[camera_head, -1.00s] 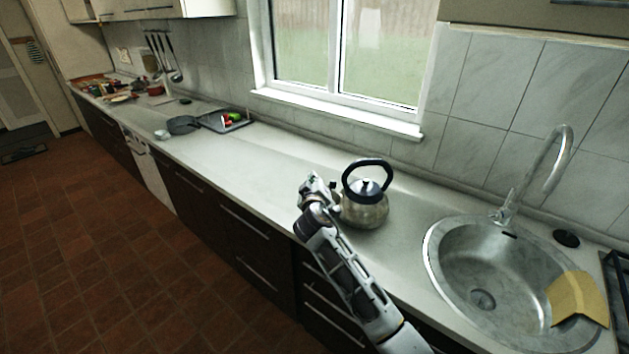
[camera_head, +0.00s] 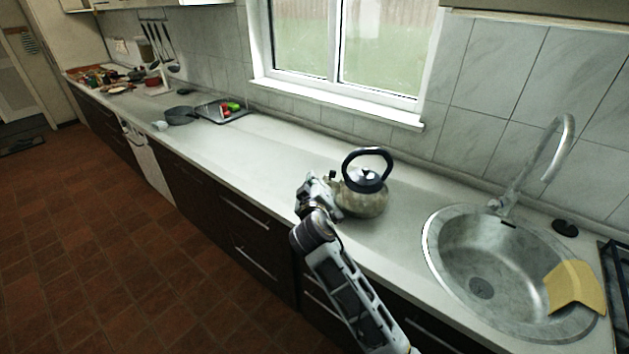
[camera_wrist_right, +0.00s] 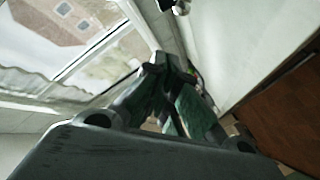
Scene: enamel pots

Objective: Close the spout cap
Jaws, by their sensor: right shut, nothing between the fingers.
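A shiny metal kettle (camera_head: 362,200) with a dark arched handle (camera_head: 367,152) and a lid stands upright on the counter (camera_head: 288,160), left of the sink. Its spout (camera_head: 333,177) points left, with a small dark part at its tip that looks like the cap. I cannot tell if the cap is open. My right gripper (camera_head: 322,184) is close to the spout side of the kettle, partly over the spout. I cannot tell whether they touch. In the right wrist view its fingers (camera_wrist_right: 172,70) are together and empty. My left gripper is out of view.
A round steel sink (camera_head: 480,287) with a tall tap (camera_head: 540,160) and a yellow cloth (camera_head: 576,287) lies to the right. A dark pan (camera_head: 180,116) and a tray (camera_head: 222,113) stand far left. The counter between them and the kettle is clear.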

